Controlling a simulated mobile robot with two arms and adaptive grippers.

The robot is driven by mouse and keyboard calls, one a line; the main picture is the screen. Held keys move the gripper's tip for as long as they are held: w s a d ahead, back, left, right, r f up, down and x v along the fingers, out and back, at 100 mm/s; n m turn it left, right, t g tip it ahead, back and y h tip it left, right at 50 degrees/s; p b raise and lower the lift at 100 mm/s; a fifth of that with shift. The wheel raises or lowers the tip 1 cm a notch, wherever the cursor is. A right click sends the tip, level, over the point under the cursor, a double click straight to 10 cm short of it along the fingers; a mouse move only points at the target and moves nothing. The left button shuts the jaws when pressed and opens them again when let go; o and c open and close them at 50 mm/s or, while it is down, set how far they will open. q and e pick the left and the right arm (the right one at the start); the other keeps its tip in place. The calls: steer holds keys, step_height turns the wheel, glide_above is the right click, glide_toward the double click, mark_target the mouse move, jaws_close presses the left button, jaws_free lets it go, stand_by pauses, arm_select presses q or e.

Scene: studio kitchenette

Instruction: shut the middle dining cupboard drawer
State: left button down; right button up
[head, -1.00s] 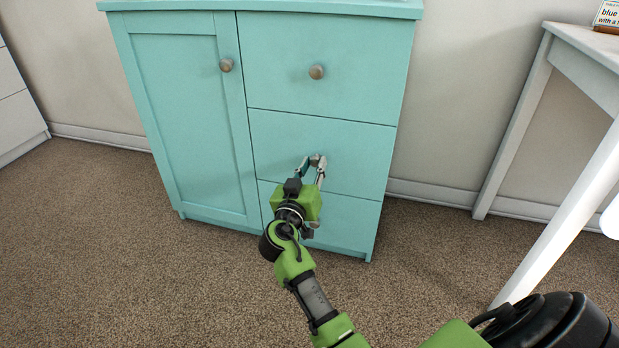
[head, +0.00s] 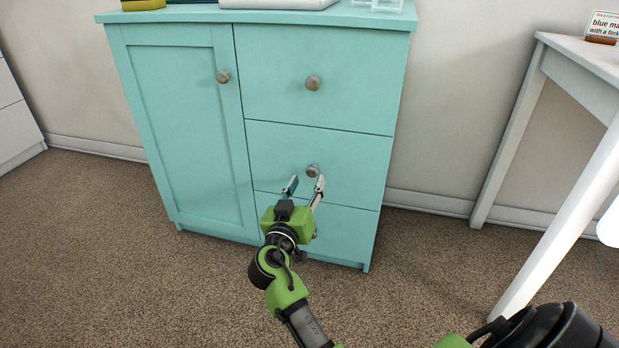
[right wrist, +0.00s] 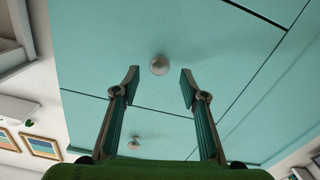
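The turquoise dining cupboard (head: 187,120) has a door on the left and a stack of three drawers on the right. The middle drawer (head: 355,160) looks flush with the drawers above and below it. Its round metal knob (head: 312,171) is in plain view. My right gripper (head: 305,184) is open and empty in front of this drawer. In the right wrist view, a round knob (right wrist: 159,65) shows beyond and between the spread fingertips (right wrist: 160,80), with nothing held. The lower drawer's knob is mostly hidden by my gripper. My left gripper is not in view.
A white table (head: 590,58) with slanted legs stands to the right, a small sign (head: 603,24) on it. A white cabinet (head: 14,115) is at the far left. Several items lie on the cupboard top. The carpet (head: 120,270) before the cupboard is clear.

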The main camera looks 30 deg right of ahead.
steer(key=shift+v, duration=1.75)
steer(key=shift+w+r, duration=0.1)
